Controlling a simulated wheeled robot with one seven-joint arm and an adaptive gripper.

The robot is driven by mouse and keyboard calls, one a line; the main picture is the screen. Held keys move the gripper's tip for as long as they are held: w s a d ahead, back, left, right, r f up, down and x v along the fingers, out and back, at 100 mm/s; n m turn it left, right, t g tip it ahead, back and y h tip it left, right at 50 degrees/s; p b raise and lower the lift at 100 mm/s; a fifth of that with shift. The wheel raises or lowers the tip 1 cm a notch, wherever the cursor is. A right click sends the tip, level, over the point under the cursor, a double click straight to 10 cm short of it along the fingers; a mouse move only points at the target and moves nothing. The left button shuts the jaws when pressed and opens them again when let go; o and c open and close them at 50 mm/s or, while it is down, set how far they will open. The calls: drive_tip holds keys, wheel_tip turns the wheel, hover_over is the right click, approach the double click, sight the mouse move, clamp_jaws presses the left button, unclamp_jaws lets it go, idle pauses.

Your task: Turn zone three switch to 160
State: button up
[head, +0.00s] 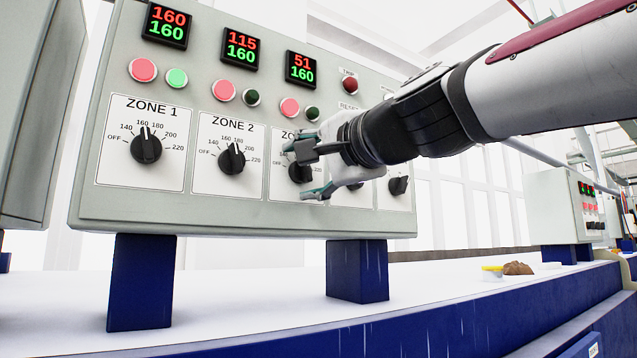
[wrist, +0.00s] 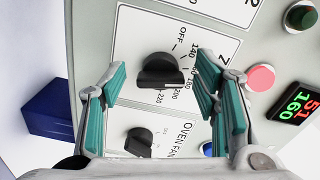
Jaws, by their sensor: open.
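The zone three switch is a black rotary knob on a white dial plate of the grey control panel (head: 93,180). In the head view my gripper (head: 299,171) is in front of it and hides part of the knob and its label. In the wrist view the zone three knob (wrist: 162,70) shows between the two teal-padded fingers of my gripper (wrist: 161,78), which are open with a gap on both sides. The dial marks run from OFF to 220. I cannot tell where its pointer stands. The zone three display (head: 301,68) reads 51 over 160.
Zone 1 knob (head: 146,146) and zone 2 knob (head: 231,159) are to the left. The oven fan knob (wrist: 138,141) sits close by zone three. Red lamp (head: 351,86) is above my wrist. A yellow-lidded item (head: 492,271) and brown lump (head: 518,268) lie on the table.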

drive_tip(key=shift+s, duration=0.1)
drive_tip(key=v, duration=1.2)
drive_tip(key=s+d+f+n+g+h+p, duration=0.2)
drive_tip(key=s+d+f, duration=0.3)
drive_tip(key=f, duration=0.7)
drive_tip(key=s+d+f+n+g+h+p, duration=0.3)
drive_tip(key=s+f, duration=0.4)
drive_tip(key=f, duration=0.5)
drive_tip(key=s+d+f+n+g+h+p, duration=0.2)
drive_tip(key=s+d+f+g+h, duration=0.3)
drive_tip(key=f, duration=0.8)
drive_tip(key=s+d+n, duration=0.1)
drive_tip(key=d, duration=0.2)
drive_tip(key=shift+s+g, duration=0.4)
